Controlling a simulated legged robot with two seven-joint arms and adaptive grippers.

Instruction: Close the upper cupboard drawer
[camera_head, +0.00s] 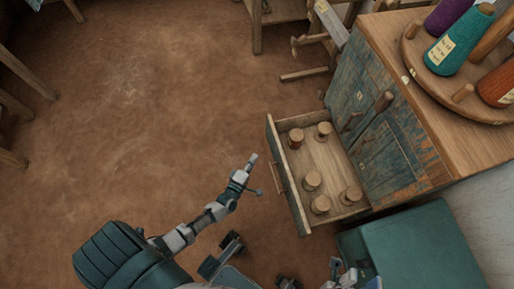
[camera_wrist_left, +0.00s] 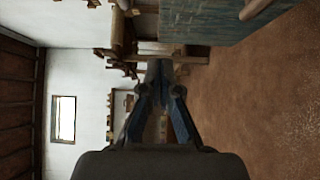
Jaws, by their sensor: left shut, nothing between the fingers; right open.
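The upper drawer (camera_head: 329,163) of the worn blue-green cupboard (camera_head: 372,128) is pulled well out, in the head view. Several wooden spools stand in it. Its front panel faces left, with a wooden handle (camera_head: 277,178) on it. My left gripper (camera_head: 252,160) is shut and empty, a little left of the drawer front and apart from it in the picture. In the left wrist view its fingers (camera_wrist_left: 160,68) meet at the tips, and the drawer is not clearly seen there. My right gripper (camera_head: 336,266) is open at the bottom, below the drawer, partly cut off by the frame.
A teal box (camera_head: 415,250) stands below the cupboard in the head view. A round wooden rack (camera_head: 420,65) with coloured thread cones sits on the cupboard top. Wooden loom parts (camera_head: 325,40) stand beyond. The brown floor (camera_head: 130,100) left of the drawer is clear.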

